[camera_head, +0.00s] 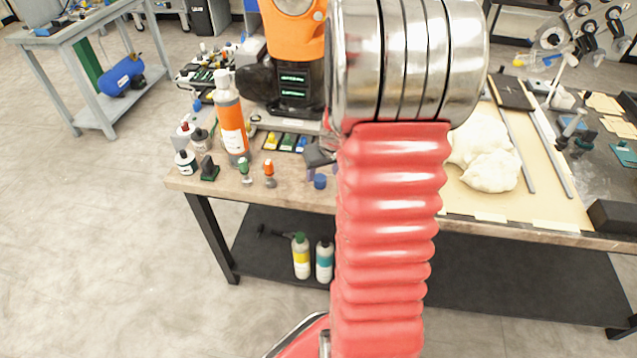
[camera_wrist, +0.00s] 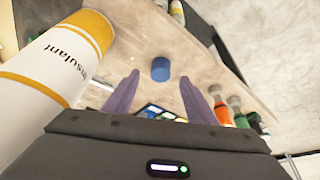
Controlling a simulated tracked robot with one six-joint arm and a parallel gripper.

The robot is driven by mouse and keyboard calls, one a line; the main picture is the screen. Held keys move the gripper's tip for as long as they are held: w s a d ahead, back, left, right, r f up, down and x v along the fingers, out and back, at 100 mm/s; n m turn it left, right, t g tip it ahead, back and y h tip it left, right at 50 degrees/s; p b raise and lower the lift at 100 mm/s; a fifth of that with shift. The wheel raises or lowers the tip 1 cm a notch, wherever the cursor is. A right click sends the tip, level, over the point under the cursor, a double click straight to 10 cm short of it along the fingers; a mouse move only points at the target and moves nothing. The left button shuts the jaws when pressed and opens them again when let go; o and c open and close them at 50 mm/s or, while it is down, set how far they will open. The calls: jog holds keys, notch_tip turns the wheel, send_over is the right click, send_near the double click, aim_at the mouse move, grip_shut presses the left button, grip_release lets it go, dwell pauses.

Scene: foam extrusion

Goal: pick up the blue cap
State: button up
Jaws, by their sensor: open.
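The blue cap (camera_head: 320,181) stands on the workbench (camera_head: 300,199) near its front edge, small and round. In the wrist view the blue cap (camera_wrist: 160,69) sits on the bare bench top, ahead of my fingertips and roughly centred between them. My gripper (camera_wrist: 160,80) has two purple fingers spread apart with nothing between them. In the head view my gripper (camera_head: 322,168) is just above and beside the cap, partly hidden by my red arm. I cannot tell the exact gap between fingers and cap.
A large "Insulant" cylinder (camera_wrist: 60,60) is close on the left in the wrist view. Small bottles with orange and green tops (camera_wrist: 238,112) stand right of the fingers. An orange-labelled bottle (camera_head: 231,120) stands left on the bench. A white foam mass (camera_head: 488,160) lies right of my arm.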

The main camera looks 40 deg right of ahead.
aim_at(320, 178)
jog(key=shift+x, duration=2.6)
jog(key=c, duration=1.1)
jog(key=shift+w+r, duration=0.1)
jog(key=shift+r, duration=0.1)
notch_tip(320, 178, up, 10)
jog(key=shift+f, duration=0.15)
